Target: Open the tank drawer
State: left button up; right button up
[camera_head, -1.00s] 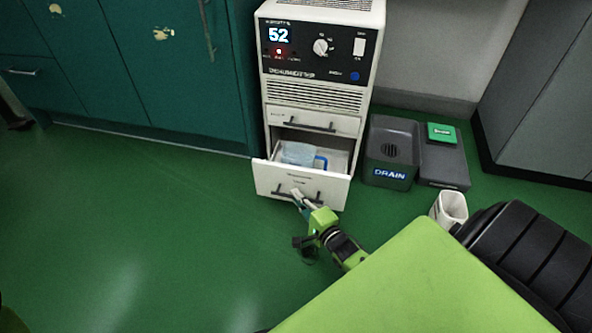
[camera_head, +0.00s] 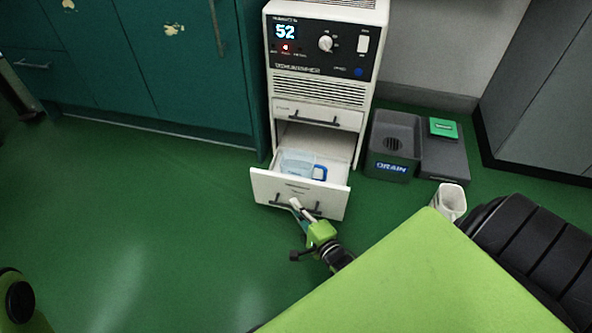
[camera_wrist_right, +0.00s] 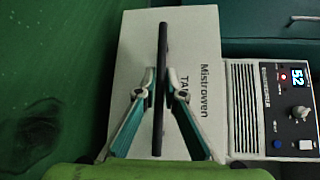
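The dehumidifier (camera_head: 322,45) is a white cabinet with a lit "52" display. Its lower tank drawer (camera_head: 262,186) is pulled well out, and a pale translucent tank with a blue handle (camera_head: 300,168) shows inside. My right gripper (camera_head: 296,204) is at the black bar handle on the drawer front. In the right wrist view my gripper's two fingertips (camera_wrist_right: 160,80) close on either side of the black handle (camera_wrist_right: 161,45), with the white drawer front behind it, partly hidden. My left gripper is out of view.
The upper drawer (camera_head: 316,113) is closed. A grey drain unit (camera_head: 393,145) stands on the floor to the right, with a white open container (camera_head: 450,200) nearer me. Teal cabinets (camera_head: 150,70) line the left. The green floor (camera_head: 150,220) left of the drawer is clear.

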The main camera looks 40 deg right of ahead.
jog(key=shift+o, duration=1)
jog(key=s+r, duration=0.1)
jog(key=s, duration=0.6)
jog(key=shift+s+a, duration=0.25)
